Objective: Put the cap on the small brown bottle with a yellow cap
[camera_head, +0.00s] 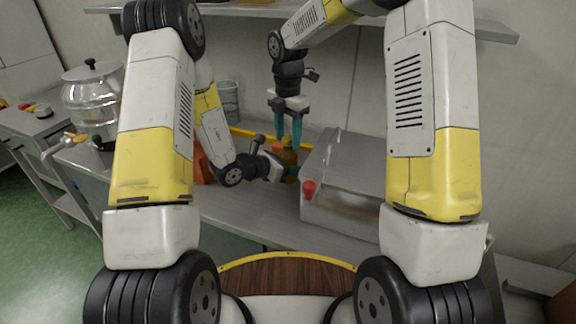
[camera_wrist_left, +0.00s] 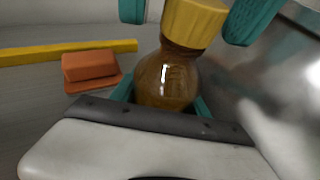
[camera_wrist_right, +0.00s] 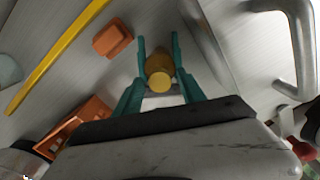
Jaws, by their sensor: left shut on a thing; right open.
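The small brown bottle (camera_wrist_left: 166,80) stands upright between the teal fingers of my left gripper (camera_head: 282,170), which is shut on it; it also shows in the head view (camera_head: 289,159). The yellow cap (camera_wrist_left: 193,20) sits on top of the bottle's neck; I cannot tell how firmly it is seated. The cap shows from above in the right wrist view (camera_wrist_right: 160,81). My right gripper (camera_head: 288,143) points down from above. Its teal fingers stand open on either side of the cap, apart from it. The left fingertips are partly hidden behind the bottle.
An orange block (camera_wrist_left: 90,66) lies beside the bottle, near a yellow strip (camera_wrist_left: 70,51). An orange crate (camera_wrist_right: 76,124) is close by. A metal box machine (camera_head: 345,180) with a red knob (camera_head: 308,190) stands close on the right. A glass jar (camera_head: 92,103) stands at the left.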

